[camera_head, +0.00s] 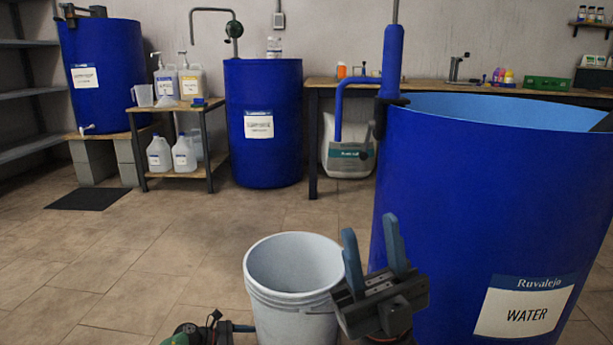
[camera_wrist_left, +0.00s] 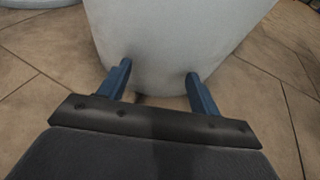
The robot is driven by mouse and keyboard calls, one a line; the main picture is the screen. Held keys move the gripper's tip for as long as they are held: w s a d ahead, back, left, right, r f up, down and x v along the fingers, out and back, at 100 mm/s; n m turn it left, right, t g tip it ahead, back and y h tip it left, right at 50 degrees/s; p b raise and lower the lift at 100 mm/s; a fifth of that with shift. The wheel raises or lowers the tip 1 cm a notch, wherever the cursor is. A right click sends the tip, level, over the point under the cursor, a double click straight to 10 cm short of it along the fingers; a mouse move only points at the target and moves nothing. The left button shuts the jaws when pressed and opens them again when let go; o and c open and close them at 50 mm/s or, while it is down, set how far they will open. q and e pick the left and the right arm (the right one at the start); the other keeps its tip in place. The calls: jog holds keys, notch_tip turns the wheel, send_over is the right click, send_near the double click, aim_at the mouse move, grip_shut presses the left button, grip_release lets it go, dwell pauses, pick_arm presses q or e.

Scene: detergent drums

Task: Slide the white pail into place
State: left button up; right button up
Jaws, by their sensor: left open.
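The white pail (camera_head: 290,305) stands upright and empty on the tiled floor, left of the big blue drum labelled WATER (camera_head: 450,225). In the left wrist view the pail's pale wall (camera_wrist_left: 165,40) fills the top middle. My left gripper (camera_wrist_left: 158,75) is open, its two blue fingers apart at the pail's lower wall; I cannot tell whether they touch it. My right gripper (camera_head: 372,250) is open and empty, fingers pointing up, between the pail and the drum. It covers part of the pail's right side.
A blue hand pump (camera_head: 390,65) stands at the drum's rim, its spout hanging left. Dark, green and red parts (camera_head: 200,332) show at the bottom left of the pail. A second blue drum (camera_head: 265,155), a small stand (camera_head: 180,172) and a bench (camera_head: 460,88) are behind.

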pick_arm(q)
jog(key=shift+d, duration=0.1)
jog(key=shift+w+d+b, duration=0.2)
jog(key=shift+w+d, duration=0.15)
jog(key=shift+d, duration=0.85)
jog(key=shift+w+d+b, duration=0.15)
jog(key=shift+w+d, duration=0.15)
jog(key=shift+d, duration=0.95)
jog(key=shift+w+d+b, duration=0.2)
jog(key=shift+w+d, duration=0.15)
jog(key=shift+d, duration=0.85)
jog(key=shift+a+r, duration=0.1)
jog(key=shift+a, duration=0.05)
jog(key=p+v, duration=0.1)
jog(key=v, duration=0.6)
jog(key=shift+a+r, duration=0.3)
jog(key=shift+r, duration=0.1)
